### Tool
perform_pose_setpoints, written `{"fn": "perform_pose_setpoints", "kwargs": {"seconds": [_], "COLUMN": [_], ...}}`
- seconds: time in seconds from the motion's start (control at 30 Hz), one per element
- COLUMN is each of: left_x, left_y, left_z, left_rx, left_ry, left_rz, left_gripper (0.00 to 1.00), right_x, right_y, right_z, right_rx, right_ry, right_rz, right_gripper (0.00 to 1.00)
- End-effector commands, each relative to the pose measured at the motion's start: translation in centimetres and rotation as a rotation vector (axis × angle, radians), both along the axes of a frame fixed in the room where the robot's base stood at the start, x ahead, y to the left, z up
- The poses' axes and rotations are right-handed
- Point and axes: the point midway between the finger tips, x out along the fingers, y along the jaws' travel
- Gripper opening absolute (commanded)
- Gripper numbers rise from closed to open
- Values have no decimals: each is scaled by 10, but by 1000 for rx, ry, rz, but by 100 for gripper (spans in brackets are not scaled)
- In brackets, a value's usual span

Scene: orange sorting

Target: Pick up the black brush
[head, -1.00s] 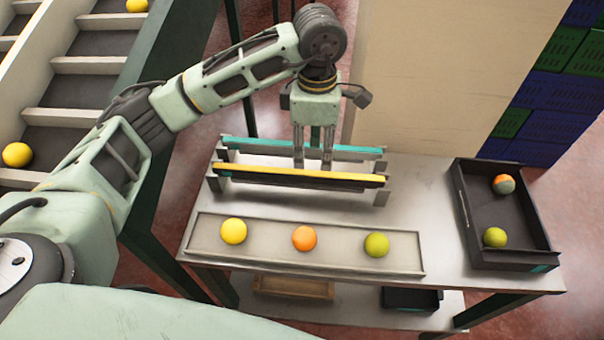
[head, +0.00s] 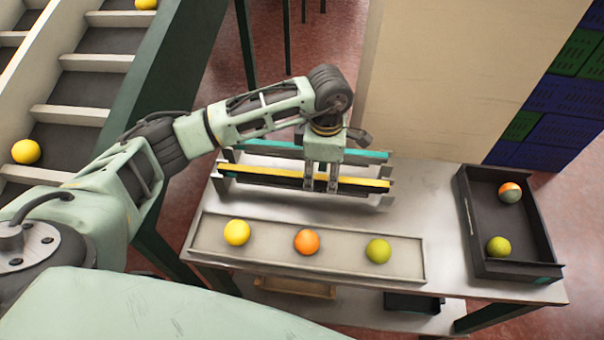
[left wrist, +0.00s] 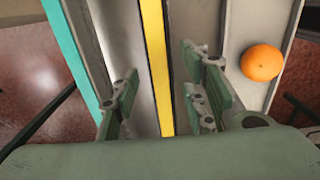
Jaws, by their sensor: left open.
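The black brush appears to be the long black bar with a yellow top strip (head: 262,176), lying across the front of a low rack on the table. In the left wrist view its yellow and black strip (left wrist: 154,60) runs up the middle. My left gripper (head: 321,183) is open and points down over the middle of this bar. In the left wrist view its fingers (left wrist: 160,105) stand on either side of the strip, with gaps on both sides. I cannot tell how far down they reach. My right gripper is not in view.
A teal bar (head: 270,149) lies behind, parallel to the brush. A shallow tray (head: 205,240) in front holds yellow, orange and green fruit. A dark bin (head: 480,225) with two fruits stands at the right. A conveyor (head: 90,90) runs along the left.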

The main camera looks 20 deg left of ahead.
Motion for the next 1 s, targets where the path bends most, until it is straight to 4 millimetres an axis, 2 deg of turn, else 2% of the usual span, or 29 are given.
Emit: {"fn": "perform_pose_setpoints", "kwargs": {"seconds": [0.17,0.6,1.0], "left_x": [0,0,1], "left_y": [0,0,0], "left_z": [0,0,1], "left_rx": [0,0,-1], "left_ry": [0,0,-1], "left_rz": [0,0,0], "left_gripper": [40,1,0], "right_x": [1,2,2], "right_y": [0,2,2], "right_z": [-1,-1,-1], "right_rx": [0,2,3], "right_ry": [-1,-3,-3], "right_rz": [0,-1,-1], "right_gripper": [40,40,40]}}
